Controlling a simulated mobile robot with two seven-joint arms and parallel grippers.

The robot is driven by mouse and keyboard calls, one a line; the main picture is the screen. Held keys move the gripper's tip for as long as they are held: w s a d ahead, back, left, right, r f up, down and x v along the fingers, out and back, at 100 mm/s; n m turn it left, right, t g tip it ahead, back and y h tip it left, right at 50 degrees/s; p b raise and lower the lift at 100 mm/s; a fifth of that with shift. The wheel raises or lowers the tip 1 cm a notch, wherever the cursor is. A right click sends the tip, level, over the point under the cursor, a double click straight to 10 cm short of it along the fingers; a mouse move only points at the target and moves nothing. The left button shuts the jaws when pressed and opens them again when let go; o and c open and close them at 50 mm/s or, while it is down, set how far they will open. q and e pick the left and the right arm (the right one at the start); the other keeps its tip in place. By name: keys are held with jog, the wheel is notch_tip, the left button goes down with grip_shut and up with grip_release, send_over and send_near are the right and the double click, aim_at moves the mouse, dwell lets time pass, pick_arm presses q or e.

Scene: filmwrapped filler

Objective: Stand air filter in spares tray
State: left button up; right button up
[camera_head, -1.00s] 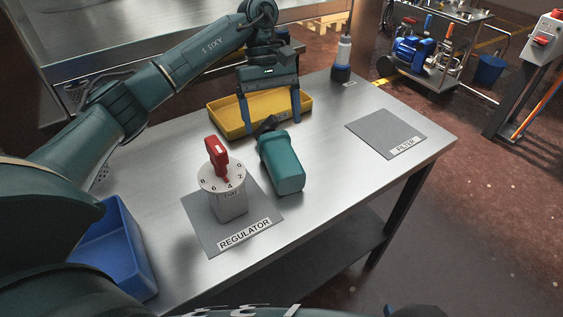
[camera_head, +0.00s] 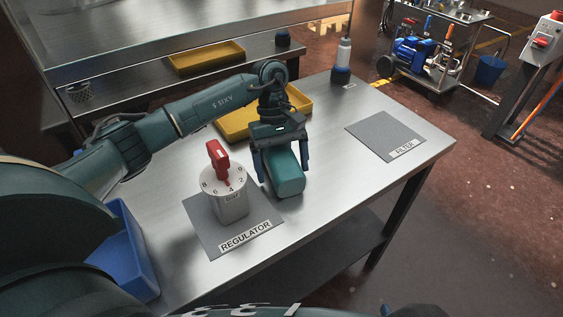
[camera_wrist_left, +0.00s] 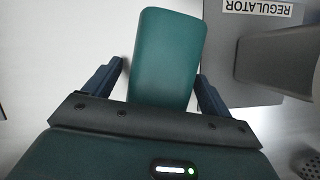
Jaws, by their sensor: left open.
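The air filter appears to be the teal, rounded body (camera_head: 289,185) lying on its side on the bench. It also shows in the left wrist view (camera_wrist_left: 166,55), its near end hidden by my gripper. My left gripper (camera_head: 284,176) is open and points down over it, one finger on each side; the wrist view shows gaps between fingers and body. A yellow tray (camera_head: 236,134) stands on the bench behind the gripper, partly hidden by my arm. I cannot tell whether this is the spares tray. My right gripper is not in view.
A white regulator block with a red knob (camera_head: 217,160) stands close left on a grey REGULATOR mat (camera_head: 200,222). The grey FILTER mat (camera_head: 379,130) at right is bare. A blue bin (camera_head: 135,245) is at left, a bottle (camera_head: 342,62) at the back edge. Another yellow tray (camera_head: 207,57) is behind.

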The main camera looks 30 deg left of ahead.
pick_arm(q)
jog(key=shift+c, duration=0.3)
jog(key=shift+w+r, duration=0.1)
jog(key=c, duration=1.6)
